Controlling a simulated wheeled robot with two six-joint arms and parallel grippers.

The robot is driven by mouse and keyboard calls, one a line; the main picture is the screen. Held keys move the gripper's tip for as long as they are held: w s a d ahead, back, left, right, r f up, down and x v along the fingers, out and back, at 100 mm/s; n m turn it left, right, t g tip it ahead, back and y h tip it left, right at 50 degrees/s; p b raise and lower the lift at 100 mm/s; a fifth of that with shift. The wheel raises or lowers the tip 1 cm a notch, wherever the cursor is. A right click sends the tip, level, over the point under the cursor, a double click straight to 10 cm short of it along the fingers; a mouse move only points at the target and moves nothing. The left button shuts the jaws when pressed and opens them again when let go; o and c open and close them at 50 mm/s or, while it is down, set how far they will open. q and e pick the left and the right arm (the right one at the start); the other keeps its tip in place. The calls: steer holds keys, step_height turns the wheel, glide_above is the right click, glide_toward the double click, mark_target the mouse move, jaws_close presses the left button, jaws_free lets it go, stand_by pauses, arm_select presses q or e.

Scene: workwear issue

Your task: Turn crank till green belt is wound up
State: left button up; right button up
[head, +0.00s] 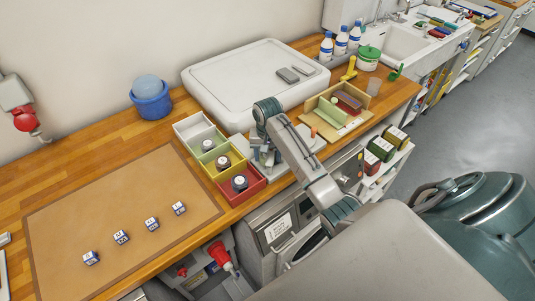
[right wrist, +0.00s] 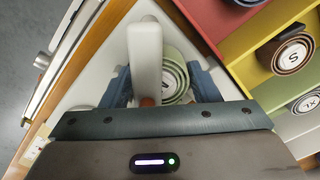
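A pale green belt (right wrist: 174,78) shows as a coil on the white winder base (right wrist: 90,78) in the right wrist view. A white bar (right wrist: 145,55), seemingly the crank, stands in front of the coil and hides part of it. An orange-brown knob (right wrist: 147,102) shows at the bar's lower end. My right gripper (right wrist: 162,88) is open, with its blue fingers apart on either side of the bar and coil. In the head view my right gripper (head: 262,157) is over the winder base and hides most of it. My left gripper is not in view.
Left of the winder, a row of bins holds coiled belts; the red bin (head: 252,192) is nearest. A wooden fixture (head: 338,125) stands right of it. Several small cubes lie on the brown mat (head: 65,215), which has free room.

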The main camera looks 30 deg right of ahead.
steer(key=shift+d, duration=0.1)
steer(key=shift+w+d, duration=0.4)
steer(key=shift+d, duration=0.75)
steer(key=o, duration=0.9)
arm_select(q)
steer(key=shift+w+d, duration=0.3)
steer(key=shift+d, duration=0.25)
arm_select(e)
steer(key=shift+o, duration=1.1)
steer(key=shift+a, duration=0.15)
